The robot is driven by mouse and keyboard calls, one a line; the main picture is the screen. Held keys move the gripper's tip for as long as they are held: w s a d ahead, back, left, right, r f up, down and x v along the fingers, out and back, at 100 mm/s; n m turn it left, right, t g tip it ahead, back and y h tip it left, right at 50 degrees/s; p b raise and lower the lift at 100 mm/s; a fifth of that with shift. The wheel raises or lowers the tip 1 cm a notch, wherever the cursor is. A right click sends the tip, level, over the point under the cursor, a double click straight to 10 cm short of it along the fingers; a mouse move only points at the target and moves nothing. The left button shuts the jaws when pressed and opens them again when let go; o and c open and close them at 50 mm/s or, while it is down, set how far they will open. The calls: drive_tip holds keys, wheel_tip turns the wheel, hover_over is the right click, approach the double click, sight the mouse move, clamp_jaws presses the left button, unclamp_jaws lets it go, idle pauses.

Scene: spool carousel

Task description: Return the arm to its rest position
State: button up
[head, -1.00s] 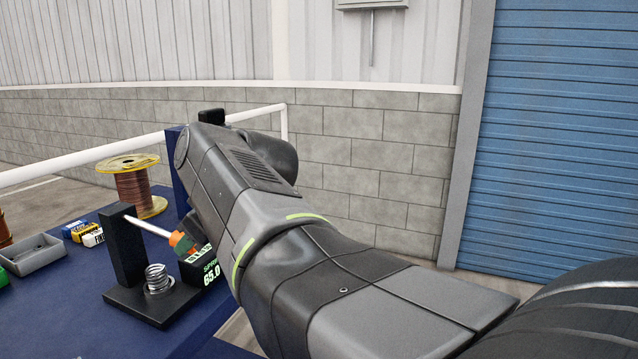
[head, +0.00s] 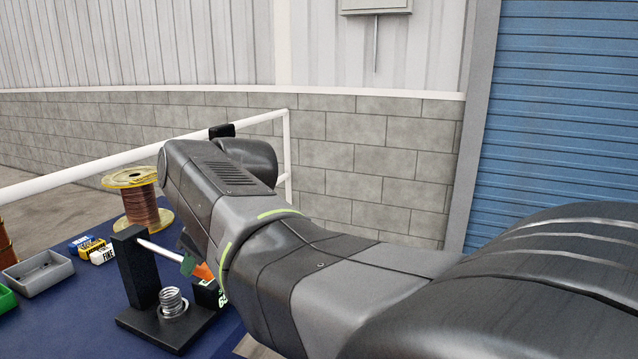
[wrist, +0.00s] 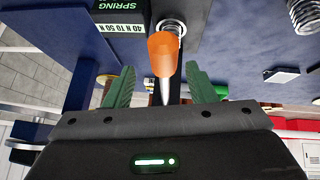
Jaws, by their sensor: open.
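My arm (head: 290,265) reaches across the head view from the lower right to the stand at the lower left. My gripper (wrist: 159,69) shows in the wrist view with its two green fingers spread apart. An orange handle (wrist: 163,54) with a pale shaft appears between and beyond the fingers; whether they touch it cannot be told. In the head view, a green finger (head: 188,265) is beside the orange handle (head: 204,272), whose pale shaft (head: 158,250) reaches toward a black upright. My arm hides most of the gripper there.
The black stand (head: 142,270) carries a coil spring (head: 172,302) on its base. A wire spool (head: 140,200), small boxes (head: 101,254) and a grey tray (head: 38,272) are on the blue table (head: 75,320). A white rail (head: 80,170) runs behind; a blue shutter (head: 570,120) is at right.

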drive_tip(key=shift+a+r+g+h+p, duration=0.15)
drive_tip(key=shift+r+h+p, duration=0.3)
drive_tip(key=shift+r+p, duration=0.5)
drive_tip(key=shift+a+r+g+h+p, duration=0.15)
drive_tip(key=shift+r+h+p, duration=0.3)
drive_tip(key=shift+r+p, duration=0.5)
drive_tip(key=p, duration=0.1)
drive_tip(key=r+h+p, duration=0.1)
drive_tip(key=r+p, duration=0.1)
drive_tip(key=shift+w+a+g+p, duration=0.25)
drive_tip(key=shift+a+g+p, duration=0.1)
drive_tip(key=shift+g+p, duration=0.05)
drive_tip(key=a+r+g+h+p, duration=0.1)
drive_tip(key=a+r+h+p, duration=0.2)
drive_tip(key=r+p, duration=0.3)
drive_tip(key=shift+w+r+h+p, duration=0.15)
drive_tip(key=shift+r+h+p, duration=0.2)
drive_tip(key=shift+r, duration=2.4)
drive_tip(key=shift+f, duration=0.1)
